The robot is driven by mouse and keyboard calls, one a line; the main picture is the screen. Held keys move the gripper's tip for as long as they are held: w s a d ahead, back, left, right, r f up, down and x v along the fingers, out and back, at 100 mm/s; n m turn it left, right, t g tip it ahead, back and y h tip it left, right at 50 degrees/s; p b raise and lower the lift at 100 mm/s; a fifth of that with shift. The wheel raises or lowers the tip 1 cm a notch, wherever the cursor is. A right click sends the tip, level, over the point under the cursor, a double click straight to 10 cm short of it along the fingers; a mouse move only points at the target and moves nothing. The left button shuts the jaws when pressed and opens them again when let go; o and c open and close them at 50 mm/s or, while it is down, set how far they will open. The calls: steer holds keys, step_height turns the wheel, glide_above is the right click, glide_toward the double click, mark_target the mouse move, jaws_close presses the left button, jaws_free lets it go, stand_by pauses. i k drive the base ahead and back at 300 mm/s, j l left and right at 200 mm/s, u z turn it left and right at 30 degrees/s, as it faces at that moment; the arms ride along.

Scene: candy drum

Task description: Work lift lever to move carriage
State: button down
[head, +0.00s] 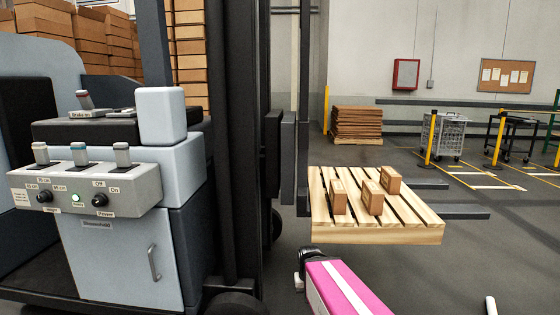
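A grey-and-black lift truck stands at the left. Its control panel (85,192) carries three upright levers with grey caps: a left lever (40,152), a middle lever (79,153) and a right lever (122,154). I cannot tell from the small labels which is the lift lever. The dark carriage (288,160) is on the mast's right side, with a wooden pallet (428,233) raised beside it. Three small cartons stand on the pallet, including a front one (371,199). A pink-and-white link of my arm shows at the bottom centre; my gripper cannot be made out.
Stacked cartons stand behind the truck. Yellow posts and carts (444,136) are at the far right. Floor right of the pallet is clear.

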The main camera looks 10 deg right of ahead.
mark_target(121, 152)
steer(key=u, duration=1.45)
